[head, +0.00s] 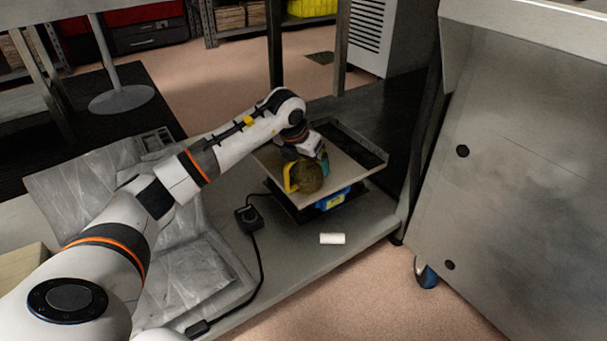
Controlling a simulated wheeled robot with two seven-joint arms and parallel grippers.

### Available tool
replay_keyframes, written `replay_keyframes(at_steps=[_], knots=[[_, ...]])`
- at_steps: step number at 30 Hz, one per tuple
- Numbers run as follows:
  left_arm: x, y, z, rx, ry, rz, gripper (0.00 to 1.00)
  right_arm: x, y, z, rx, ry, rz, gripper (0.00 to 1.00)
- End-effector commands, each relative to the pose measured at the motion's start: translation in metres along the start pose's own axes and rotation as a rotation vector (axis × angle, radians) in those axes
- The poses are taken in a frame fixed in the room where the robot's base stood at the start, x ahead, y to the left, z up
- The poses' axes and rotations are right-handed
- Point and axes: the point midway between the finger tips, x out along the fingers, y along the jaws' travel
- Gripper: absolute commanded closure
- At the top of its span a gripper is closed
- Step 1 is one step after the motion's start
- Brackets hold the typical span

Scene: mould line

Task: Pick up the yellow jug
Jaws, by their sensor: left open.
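The yellow jug (290,180) is on the raised square platform at the centre. A curved bright yellow part shows on its left, beside a rounded olive-brown body. My left gripper (306,161) reaches in from the upper right end of my arm and is at the top of the jug, with its jaws open. A teal piece shows at the jug's right side; I cannot tell whether it belongs to the gripper. The wrist hides the jug's top, and I cannot tell whether the fingers touch it. My right gripper is not in view.
A white cylinder (332,238) and a black cabled box (249,219) lie on the grey table. A large metal cabinet (520,170) stands close on the right.

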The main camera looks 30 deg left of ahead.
Motion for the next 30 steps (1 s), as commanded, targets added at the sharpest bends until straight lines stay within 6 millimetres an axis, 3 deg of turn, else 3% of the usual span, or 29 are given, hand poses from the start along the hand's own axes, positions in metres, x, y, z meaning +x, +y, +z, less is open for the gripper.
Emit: replay_keyframes(at_steps=[2,12,13,23,30], knots=[[-0.001,0.0,0.0,0.0,0.0,0.0,0.02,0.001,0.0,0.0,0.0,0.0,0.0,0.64],[-0.002,0.0,-0.001,0.0,0.002,0.0,0.57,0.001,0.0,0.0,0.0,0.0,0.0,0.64],[-0.002,0.0,-0.001,0.0,0.002,0.0,0.59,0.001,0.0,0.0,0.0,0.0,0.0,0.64],[-0.01,-0.001,-0.004,0.0,0.003,-0.001,0.59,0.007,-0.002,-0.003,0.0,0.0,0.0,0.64],[-0.043,-0.001,-0.018,0.0,0.004,-0.002,0.59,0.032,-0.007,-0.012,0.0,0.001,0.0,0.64]])
